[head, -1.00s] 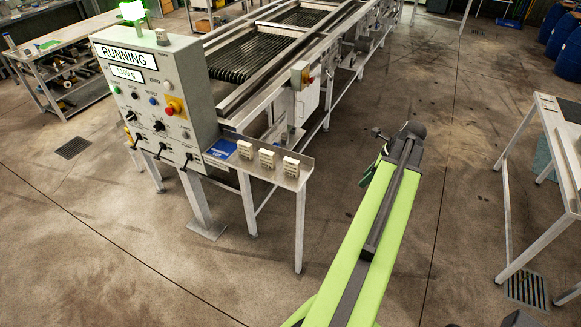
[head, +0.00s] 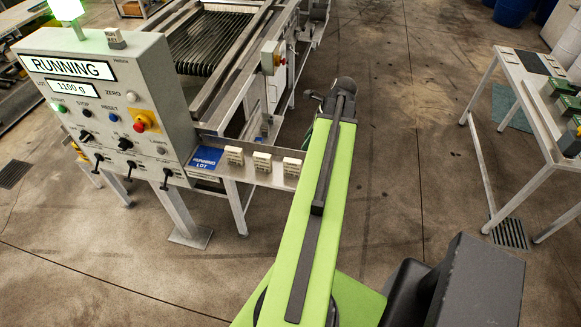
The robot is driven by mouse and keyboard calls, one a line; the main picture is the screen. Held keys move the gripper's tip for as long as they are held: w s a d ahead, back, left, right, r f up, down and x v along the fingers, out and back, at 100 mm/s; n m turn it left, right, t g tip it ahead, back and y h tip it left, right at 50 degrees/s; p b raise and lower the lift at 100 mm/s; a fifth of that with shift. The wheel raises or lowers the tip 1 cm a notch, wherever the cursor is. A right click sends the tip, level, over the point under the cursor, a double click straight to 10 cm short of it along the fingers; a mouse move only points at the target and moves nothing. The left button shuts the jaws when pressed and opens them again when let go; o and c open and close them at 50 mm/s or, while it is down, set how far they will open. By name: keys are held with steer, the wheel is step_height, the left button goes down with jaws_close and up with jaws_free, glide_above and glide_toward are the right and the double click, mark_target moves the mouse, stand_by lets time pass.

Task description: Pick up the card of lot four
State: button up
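Three small cream cards stand on the narrow metal shelf (head: 226,172) beside the control panel: a left card (head: 234,156), a middle card (head: 262,162) and a right card (head: 292,167). Their print is too small to read, so I cannot tell which is lot four. A blue plate marked RUNNING LOT (head: 206,158) lies at the shelf's left end. My green arm reaches forward, right of the shelf. My gripper (head: 314,97) is at its dark far end; its fingers cannot be made out.
The control panel (head: 105,85) reads RUNNING and has knobs and levers on its front. The roller machine (head: 213,40) stands behind the shelf. A table with green boxes (head: 535,85) is at the right. Bare floor lies between them.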

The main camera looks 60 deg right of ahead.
mark_target(296, 160)
steer(key=shift+o, duration=1.2)
steer(key=b+x, duration=0.3)
steer(key=x, duration=0.1)
steer(key=b+x, duration=0.8)
steer(key=shift+s+d+f, duration=0.15)
steer(key=shift+s+f, duration=0.1)
steer(key=shift+s, duration=0.15)
steer(key=shift+w, duration=0.15)
steer(key=b+x, duration=0.5)
steer(key=shift+a+f, duration=0.15)
steer(key=shift+a, duration=0.15)
steer(key=shift+r, duration=0.2)
jaws_close()
